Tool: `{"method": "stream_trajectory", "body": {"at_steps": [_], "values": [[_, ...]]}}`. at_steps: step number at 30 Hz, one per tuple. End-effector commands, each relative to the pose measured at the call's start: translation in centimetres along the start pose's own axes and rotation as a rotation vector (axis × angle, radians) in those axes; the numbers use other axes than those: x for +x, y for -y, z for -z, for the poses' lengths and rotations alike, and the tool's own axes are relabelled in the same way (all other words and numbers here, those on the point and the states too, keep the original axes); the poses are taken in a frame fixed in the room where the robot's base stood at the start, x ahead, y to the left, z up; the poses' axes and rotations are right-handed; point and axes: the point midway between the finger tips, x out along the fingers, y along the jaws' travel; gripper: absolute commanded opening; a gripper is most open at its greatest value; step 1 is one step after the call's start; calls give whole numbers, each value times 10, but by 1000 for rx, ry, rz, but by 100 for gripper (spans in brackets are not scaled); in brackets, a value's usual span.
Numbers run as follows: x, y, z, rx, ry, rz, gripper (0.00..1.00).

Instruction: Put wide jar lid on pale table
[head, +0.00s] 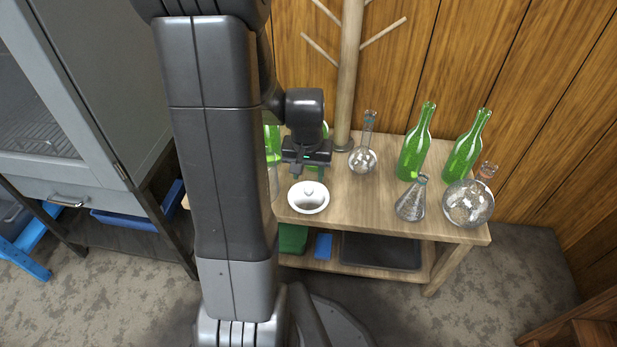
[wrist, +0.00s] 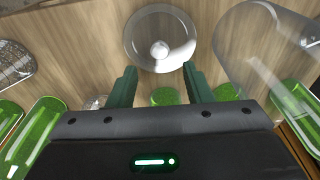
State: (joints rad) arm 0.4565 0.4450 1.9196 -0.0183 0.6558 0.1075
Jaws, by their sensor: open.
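The wide jar lid (head: 308,197) is a round, whitish disc with a small knob. It appears to lie near the front edge of the pale wooden table (head: 370,203). In the wrist view the lid (wrist: 160,38) is just beyond my fingertips, its knob roughly centred between them. My gripper (head: 307,172) is open and empty, above and behind the lid in the head view. Its two green fingers (wrist: 159,75) stand apart in the wrist view. A clear glass cylinder, perhaps the jar (wrist: 262,45), stands beside the lid; my arm mostly hides it in the head view.
Green bottles (head: 415,150), a round flask (head: 468,204), a conical flask (head: 411,200) and a long-necked flask (head: 363,158) stand on the table's right half. A wooden post with pegs (head: 349,70) rises behind. Bare tabletop lies right of the lid.

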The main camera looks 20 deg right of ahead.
Motion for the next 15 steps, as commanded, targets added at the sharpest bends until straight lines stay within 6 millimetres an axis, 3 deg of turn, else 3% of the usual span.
{"method": "stream_trajectory", "body": {"at_steps": [1, 6, 15], "values": [[-17, 0, 1, 0, -3, 0, 46], [-44, 0, 1, 0, -2, 0, 46], [-56, 0, 0, 0, 1, 0, 46]]}}
